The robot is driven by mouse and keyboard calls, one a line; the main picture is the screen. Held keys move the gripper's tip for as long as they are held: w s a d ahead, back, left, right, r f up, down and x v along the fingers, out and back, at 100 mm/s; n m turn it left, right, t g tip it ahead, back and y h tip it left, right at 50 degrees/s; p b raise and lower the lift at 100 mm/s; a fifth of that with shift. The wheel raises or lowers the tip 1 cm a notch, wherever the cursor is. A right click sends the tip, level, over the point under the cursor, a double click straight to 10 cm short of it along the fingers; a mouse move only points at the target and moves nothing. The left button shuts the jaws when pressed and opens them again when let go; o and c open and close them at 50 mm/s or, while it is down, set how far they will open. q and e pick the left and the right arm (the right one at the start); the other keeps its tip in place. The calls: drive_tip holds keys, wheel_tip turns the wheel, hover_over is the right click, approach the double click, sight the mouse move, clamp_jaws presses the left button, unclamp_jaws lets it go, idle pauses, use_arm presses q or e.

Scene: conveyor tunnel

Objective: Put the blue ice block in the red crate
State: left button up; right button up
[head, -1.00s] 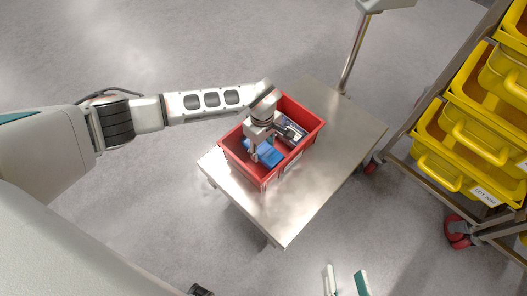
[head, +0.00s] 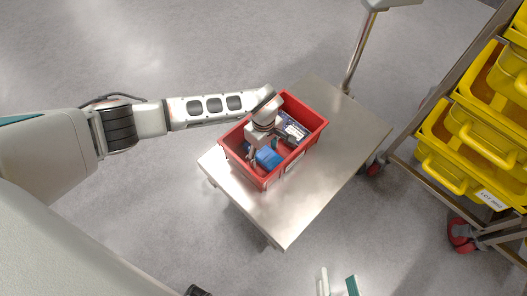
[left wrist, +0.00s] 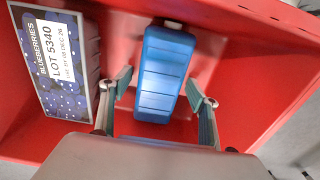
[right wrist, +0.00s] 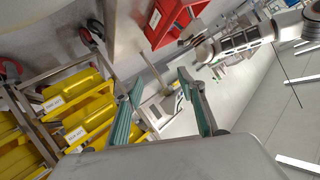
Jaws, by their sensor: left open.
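The blue ice block (head: 268,158) lies inside the red crate (head: 238,158), which stands on a steel table. In the left wrist view the block (left wrist: 164,75) sits between the two fingers of my left gripper (left wrist: 160,86), with a gap on each side. My left gripper (head: 263,153) is open and reaches down into the crate, its wrist hiding part of the inside. My right gripper (head: 337,283) is at the bottom edge of the head view, away from the crate. In the right wrist view its fingers (right wrist: 160,88) are apart with nothing between them.
A dark blueberries box (left wrist: 60,60) with a lot label lies in the crate beside the block. The steel table (head: 335,155) is bare right of the crate. A rack with yellow bins (head: 450,150) stands at the right. A metal post (head: 358,50) rises behind the table.

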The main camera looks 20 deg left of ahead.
sight(264, 151)
use_arm(q)
drive_tip(key=r, duration=0.1)
drive_tip(key=r+p, duration=0.1)
drive_tip(key=shift+w+r, duration=0.25)
drive_tip(key=shift+r, duration=0.05)
wheel_tip(264, 151, up, 10)
drive_tip(key=p, duration=0.3)
drive_tip(key=shift+s+f+p, duration=0.2)
drive_tip(key=shift+p, duration=0.1)
use_arm(e)
drive_tip(key=d+n, duration=0.2)
drive_tip(key=d, duration=0.1)
drive_tip(key=w+d+n+h, duration=0.1)
drive_tip(key=d+n, duration=0.1)
drive_tip(key=shift+w+d+r+g, duration=0.1)
drive_tip(key=shift+r+g, duration=0.15)
drive_tip(key=shift+g, duration=0.05)
